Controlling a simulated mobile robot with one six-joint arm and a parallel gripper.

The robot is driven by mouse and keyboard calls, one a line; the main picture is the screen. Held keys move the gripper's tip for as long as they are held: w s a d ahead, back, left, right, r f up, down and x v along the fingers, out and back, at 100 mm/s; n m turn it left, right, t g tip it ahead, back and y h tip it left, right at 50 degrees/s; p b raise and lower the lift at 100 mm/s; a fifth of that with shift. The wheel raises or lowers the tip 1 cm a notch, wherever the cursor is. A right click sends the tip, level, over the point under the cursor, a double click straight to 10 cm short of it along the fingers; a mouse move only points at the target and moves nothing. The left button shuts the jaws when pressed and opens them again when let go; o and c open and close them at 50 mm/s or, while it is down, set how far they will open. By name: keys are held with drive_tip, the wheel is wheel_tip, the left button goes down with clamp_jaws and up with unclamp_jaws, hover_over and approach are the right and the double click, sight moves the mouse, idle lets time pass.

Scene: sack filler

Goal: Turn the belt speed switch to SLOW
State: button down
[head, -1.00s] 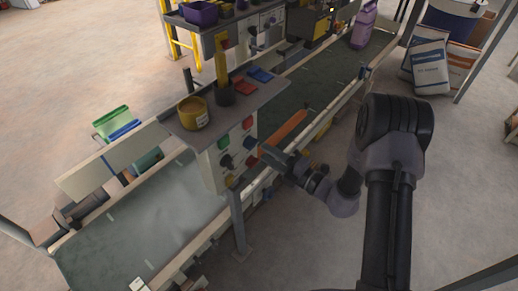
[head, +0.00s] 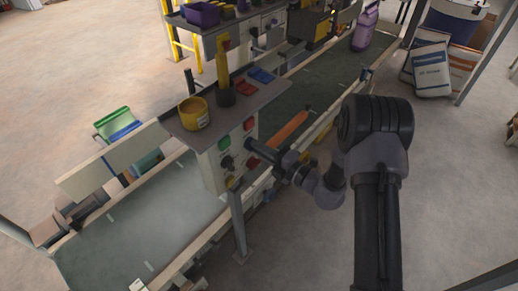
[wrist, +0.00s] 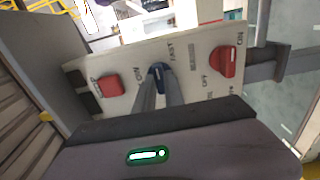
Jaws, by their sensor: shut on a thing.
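The belt speed switch is a small dark blue knob (wrist: 158,73) on the pale control panel (wrist: 125,62) in the wrist view. The word FAST is printed just to its right; a label on its left is too small to read surely. My gripper (wrist: 160,86) has its two grey fingers on either side of the knob and is shut on it. In the head view, my gripper (head: 252,146) meets the front of the panel (head: 212,165), and the knob is hidden behind it.
A red switch (wrist: 229,63) sits right of the knob and a red button (wrist: 110,85) left of it. A yellow tub (head: 194,114) and a yellow post (head: 223,68) stand on the panel's top. The conveyor belt (head: 150,215) runs below.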

drive_tip(key=shift+n, duration=0.3)
drive_tip(key=shift+f+n+b, duration=0.1)
drive_tip(key=shift+n+b, duration=4.5)
drive_tip(key=shift+n, duration=4)
drive_tip(key=c, duration=1.4)
unclamp_jaws()
drive_tip(key=shift+c, duration=0.2)
